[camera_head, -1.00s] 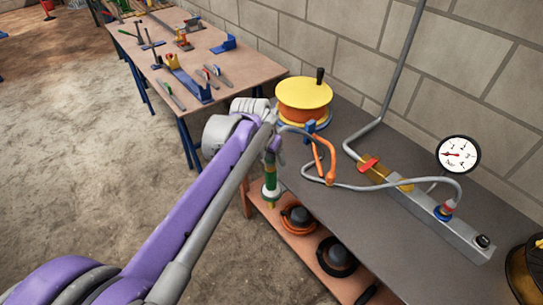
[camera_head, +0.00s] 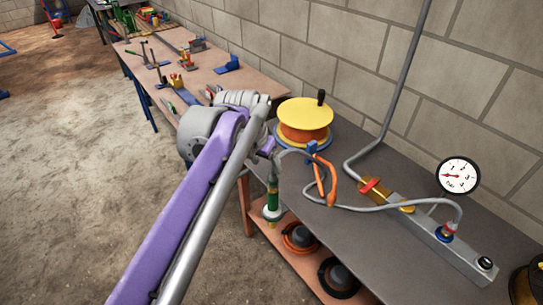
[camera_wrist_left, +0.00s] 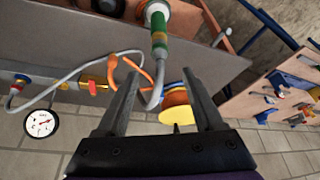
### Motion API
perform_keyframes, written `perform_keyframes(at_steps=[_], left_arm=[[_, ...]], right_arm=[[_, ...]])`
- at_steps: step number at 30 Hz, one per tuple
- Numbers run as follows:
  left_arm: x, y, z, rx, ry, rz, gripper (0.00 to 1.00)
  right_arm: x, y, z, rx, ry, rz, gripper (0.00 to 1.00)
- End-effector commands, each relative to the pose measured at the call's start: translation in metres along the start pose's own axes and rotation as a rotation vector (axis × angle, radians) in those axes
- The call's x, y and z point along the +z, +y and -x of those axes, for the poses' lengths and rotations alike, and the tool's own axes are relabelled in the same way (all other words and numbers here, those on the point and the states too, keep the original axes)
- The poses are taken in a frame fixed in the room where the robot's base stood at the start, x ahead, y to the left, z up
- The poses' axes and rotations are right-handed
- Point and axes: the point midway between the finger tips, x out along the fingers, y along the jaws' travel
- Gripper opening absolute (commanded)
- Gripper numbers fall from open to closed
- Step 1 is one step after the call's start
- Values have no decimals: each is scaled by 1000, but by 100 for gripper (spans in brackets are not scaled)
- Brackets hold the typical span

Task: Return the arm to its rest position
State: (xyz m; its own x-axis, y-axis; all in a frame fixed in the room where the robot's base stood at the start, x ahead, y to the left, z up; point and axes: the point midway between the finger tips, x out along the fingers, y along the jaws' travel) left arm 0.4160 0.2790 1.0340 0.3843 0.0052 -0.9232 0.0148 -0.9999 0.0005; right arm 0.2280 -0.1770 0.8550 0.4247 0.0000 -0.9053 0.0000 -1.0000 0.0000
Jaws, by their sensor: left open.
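My left arm (camera_head: 190,205), purple and grey, reaches in from the bottom left of the head view to beside the near table. Its gripper is mostly hidden behind the arm there. In the left wrist view my left gripper (camera_wrist_left: 160,74) has its two dark fingers spread apart. Nothing is gripped between them. A green-handled hose tool (camera_wrist_left: 159,35) hangs at the table edge beyond the fingers; it also shows in the head view (camera_head: 272,203). My right gripper is not in view.
A yellow-topped hose reel (camera_head: 303,118), an orange hose trigger (camera_head: 326,181), a manifold block (camera_head: 450,240) and a pressure gauge (camera_head: 459,175) occupy the grey table (camera_head: 390,262). A tool bench (camera_head: 212,77) stands behind. Open floor (camera_head: 70,190) lies to the left.

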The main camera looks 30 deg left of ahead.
Motion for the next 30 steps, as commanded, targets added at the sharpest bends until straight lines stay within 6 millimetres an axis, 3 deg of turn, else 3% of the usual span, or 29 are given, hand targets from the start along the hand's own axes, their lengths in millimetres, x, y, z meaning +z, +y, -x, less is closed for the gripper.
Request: perform_keyframes(at_steps=[7, 10, 14, 18, 22, 25, 30], left_arm=[[2, 2, 0, 0, 1, -1, 69], [15, 14, 1, 1, 4, -4, 69], [58, 44, 0, 2, 18, -11, 69], [119, 75, -8, 4, 41, -16, 69], [166, 92, -19, 5, 61, -17, 69], [190, 98, -26, 6, 72, -16, 69], [202, 100, -31, 6, 77, -14, 69]], right_arm=[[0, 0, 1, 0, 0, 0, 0], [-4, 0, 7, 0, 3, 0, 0], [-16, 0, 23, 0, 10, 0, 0], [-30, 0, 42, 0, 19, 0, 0], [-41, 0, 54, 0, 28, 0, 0], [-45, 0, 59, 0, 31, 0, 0], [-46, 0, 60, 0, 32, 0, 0]])
